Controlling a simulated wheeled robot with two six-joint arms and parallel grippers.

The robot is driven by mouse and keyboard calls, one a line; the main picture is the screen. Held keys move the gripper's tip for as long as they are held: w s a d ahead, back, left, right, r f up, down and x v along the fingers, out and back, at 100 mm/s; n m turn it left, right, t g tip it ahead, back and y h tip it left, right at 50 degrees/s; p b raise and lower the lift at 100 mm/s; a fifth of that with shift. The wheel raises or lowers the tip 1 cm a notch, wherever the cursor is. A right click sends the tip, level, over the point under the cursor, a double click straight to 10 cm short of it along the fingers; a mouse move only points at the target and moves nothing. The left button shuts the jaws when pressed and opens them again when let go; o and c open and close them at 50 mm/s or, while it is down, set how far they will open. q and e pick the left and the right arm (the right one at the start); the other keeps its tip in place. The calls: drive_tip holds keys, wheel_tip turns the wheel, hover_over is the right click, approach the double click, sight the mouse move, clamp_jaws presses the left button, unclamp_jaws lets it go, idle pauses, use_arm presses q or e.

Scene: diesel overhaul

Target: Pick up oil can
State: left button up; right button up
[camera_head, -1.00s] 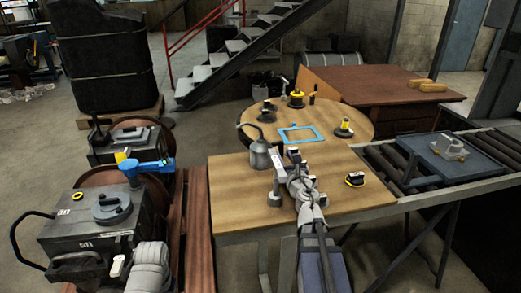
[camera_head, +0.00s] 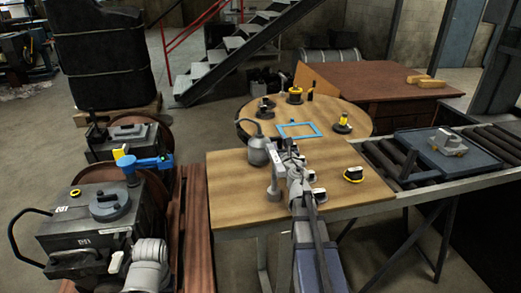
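The oil can (camera_head: 257,154), a grey can with a conical top and a thin spout pointing up and left, stands upright on the near wooden table (camera_head: 235,205), close to its far left corner. My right gripper (camera_head: 274,165) is just right of the can, at the end of my grey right arm. Parts of the gripper overlap the can's right side, and I cannot tell whether they touch it. The finger gap is too small and covered to read. A grey link of my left arm shows at the bottom left, but its gripper does not show clearly.
A round table (camera_head: 355,125) behind holds a blue frame (camera_head: 299,130) and several small parts. A roller conveyor (camera_head: 405,168) carries a tray at right. Dark engine-like units (camera_head: 85,225) stand at left.

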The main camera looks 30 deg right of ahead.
drive_tip(key=shift+w, duration=0.1)
drive_tip(key=shift+c, duration=0.3)
clamp_jaws()
idle(1.0)
